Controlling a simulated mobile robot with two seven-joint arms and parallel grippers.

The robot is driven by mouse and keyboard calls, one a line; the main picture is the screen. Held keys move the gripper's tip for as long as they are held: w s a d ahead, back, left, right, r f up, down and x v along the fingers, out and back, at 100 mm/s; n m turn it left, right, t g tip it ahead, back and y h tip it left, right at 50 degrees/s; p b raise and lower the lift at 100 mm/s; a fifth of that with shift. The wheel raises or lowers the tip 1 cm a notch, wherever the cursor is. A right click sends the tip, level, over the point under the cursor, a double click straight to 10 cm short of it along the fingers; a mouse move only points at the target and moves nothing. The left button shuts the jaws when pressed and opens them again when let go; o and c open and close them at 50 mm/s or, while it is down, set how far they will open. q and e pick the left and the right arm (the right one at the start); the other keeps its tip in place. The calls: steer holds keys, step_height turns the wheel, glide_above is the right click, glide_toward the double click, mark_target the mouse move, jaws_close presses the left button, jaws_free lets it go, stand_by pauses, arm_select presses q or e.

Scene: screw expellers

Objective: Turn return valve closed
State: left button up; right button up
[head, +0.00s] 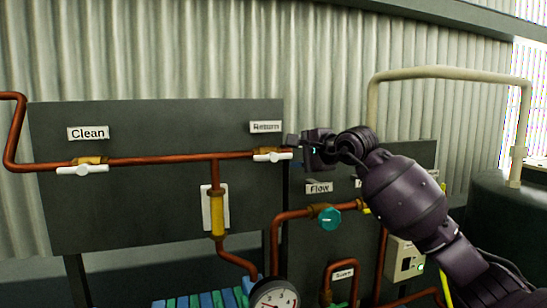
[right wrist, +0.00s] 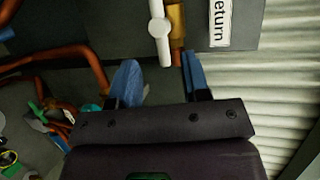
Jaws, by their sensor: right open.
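The return valve (head: 272,156) sits on the copper pipe under the "Return" label (head: 266,127), with its white lever lying along the pipe. My right gripper (head: 292,141) is just right of the lever's right end, its jaws pointing left. In the right wrist view, the white lever (right wrist: 159,30) lies ahead of the open blue fingers (right wrist: 161,60). The lever's near end is close to the gap between the fingertips, and nothing is gripped. Whether a finger touches the lever cannot be told. The left gripper is not in view.
The "Clean" valve (head: 82,170) has a similar white lever at the left of the dark panel (head: 130,215). A teal flow knob (head: 329,218) and a gauge (head: 274,297) are below. A beige pipe (head: 450,72) arches behind my right arm. Copper pipes run close below the gripper.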

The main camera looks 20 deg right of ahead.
mark_target(275, 157)
steer(key=p+x, duration=0.2)
steer(key=x, duration=0.7)
steer(key=shift+w+a+p, duration=0.15)
steer(key=shift+w+p, duration=0.05)
steer(key=shift+p, duration=0.1)
steer(key=shift+f, duration=0.15)
jaws_close()
